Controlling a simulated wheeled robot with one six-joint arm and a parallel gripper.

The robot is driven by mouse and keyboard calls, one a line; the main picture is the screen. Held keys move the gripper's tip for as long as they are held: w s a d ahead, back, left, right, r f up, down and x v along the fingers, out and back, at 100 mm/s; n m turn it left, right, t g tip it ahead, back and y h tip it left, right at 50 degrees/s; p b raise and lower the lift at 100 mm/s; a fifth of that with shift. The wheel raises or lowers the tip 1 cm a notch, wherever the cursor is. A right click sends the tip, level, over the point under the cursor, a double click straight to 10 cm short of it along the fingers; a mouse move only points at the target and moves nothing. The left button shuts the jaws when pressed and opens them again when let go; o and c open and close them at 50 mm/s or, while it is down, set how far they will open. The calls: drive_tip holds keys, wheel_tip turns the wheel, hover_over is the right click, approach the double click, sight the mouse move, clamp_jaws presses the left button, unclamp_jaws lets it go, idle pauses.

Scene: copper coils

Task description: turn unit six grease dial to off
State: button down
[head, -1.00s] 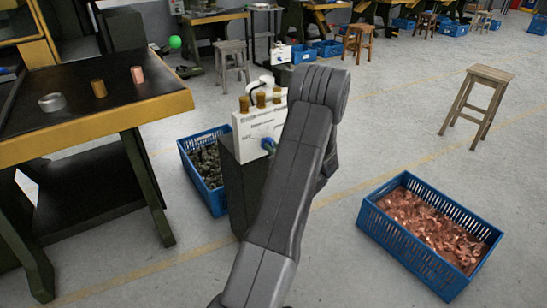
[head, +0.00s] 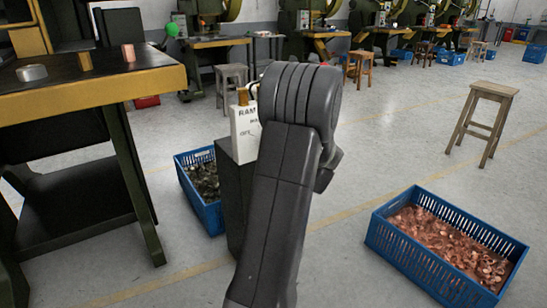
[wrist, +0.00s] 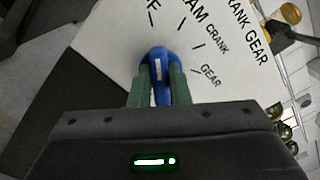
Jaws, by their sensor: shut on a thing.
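The blue dial (wrist: 158,65) sits on a white panel (wrist: 112,50) in the wrist view. My gripper (wrist: 155,85) is shut on it, with one green finger on each side. The dial's short white mark points up the picture, roughly toward the tick beside a cut-off label ending in F. I cannot tell whether it lines up exactly. Ticks for RAM, CRANK and GEAR lie further right. In the head view the white panel box (head: 244,132) shows partly behind my arm, on a dark stand (head: 232,190). The dial and my gripper are hidden there.
A blue crate of dark scrap (head: 205,215) stands left of the stand. A blue crate of copper pieces (head: 425,275) is at the lower right. A yellow-edged workbench (head: 100,95) is at the left. A wooden stool (head: 490,90) stands on open floor at the right.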

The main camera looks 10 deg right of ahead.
drive_tip(key=shift+f+n+b, duration=0.15)
drive_tip(key=shift+n+b, duration=0.45)
drive_tip(key=shift+b, duration=0.1)
drive_tip(key=c, duration=1.4)
unclamp_jaws()
drive_tip(key=shift+o, duration=0.2)
drive_tip(key=shift+s, duration=0.1)
drive_tip(key=p+v, duration=0.2)
drive_tip(key=v, duration=1.1)
drive_tip(key=shift+s+p, duration=0.3)
